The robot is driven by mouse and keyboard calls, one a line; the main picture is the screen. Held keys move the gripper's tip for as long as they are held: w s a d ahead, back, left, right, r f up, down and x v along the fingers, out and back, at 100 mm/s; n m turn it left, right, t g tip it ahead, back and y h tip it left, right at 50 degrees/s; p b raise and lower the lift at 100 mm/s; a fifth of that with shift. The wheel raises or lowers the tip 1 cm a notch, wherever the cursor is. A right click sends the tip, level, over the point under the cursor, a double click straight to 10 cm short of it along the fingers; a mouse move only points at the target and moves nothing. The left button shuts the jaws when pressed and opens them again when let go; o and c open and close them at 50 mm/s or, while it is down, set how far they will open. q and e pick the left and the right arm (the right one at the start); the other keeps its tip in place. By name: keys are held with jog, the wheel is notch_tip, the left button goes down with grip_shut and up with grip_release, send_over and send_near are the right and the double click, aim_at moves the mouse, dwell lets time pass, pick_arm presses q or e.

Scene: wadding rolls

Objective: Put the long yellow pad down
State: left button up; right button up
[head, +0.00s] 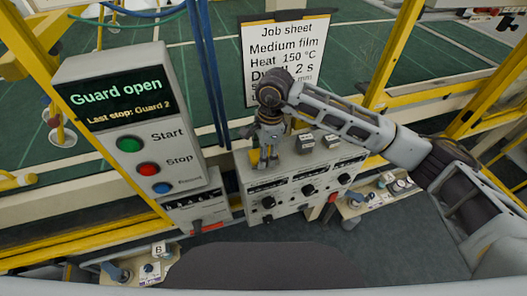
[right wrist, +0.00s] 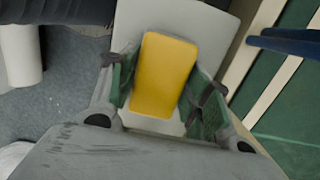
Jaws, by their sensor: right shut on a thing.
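The long yellow pad (right wrist: 163,76) shows in the right wrist view between the two green-lined fingers of my right gripper (right wrist: 168,90). The gripper is shut on it, and the pad's far end lies over a pale grey surface (right wrist: 215,25). I cannot tell whether the pad touches that surface. In the head view my right gripper (head: 263,155) points down at the left part of the top of the grey control box (head: 291,190). Small yellow patches show at its fingers, but the pad's outline is mostly hidden there. My left gripper is not in view.
Two small grey blocks (head: 318,142) sit on the box top right of the gripper. A tall panel (head: 130,120) reading "Guard open" stands at left. A job sheet (head: 285,58) hangs behind. Small side shelves (head: 375,195) hold loose parts. Yellow guard frames surround the area.

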jog(key=shift+f, duration=0.15)
jog(key=o, duration=1)
jog(key=shift+r, duration=0.25)
jog(key=r, duration=0.4)
jog(key=d+r+b, duration=0.1)
jog(key=r, duration=0.3)
jog(key=r+b, duration=0.1)
jog(key=r, duration=0.2)
jog(key=shift+w+d+r, duration=0.2)
jog(key=shift+w+r, duration=0.05)
jog(key=shift+r, duration=0.15)
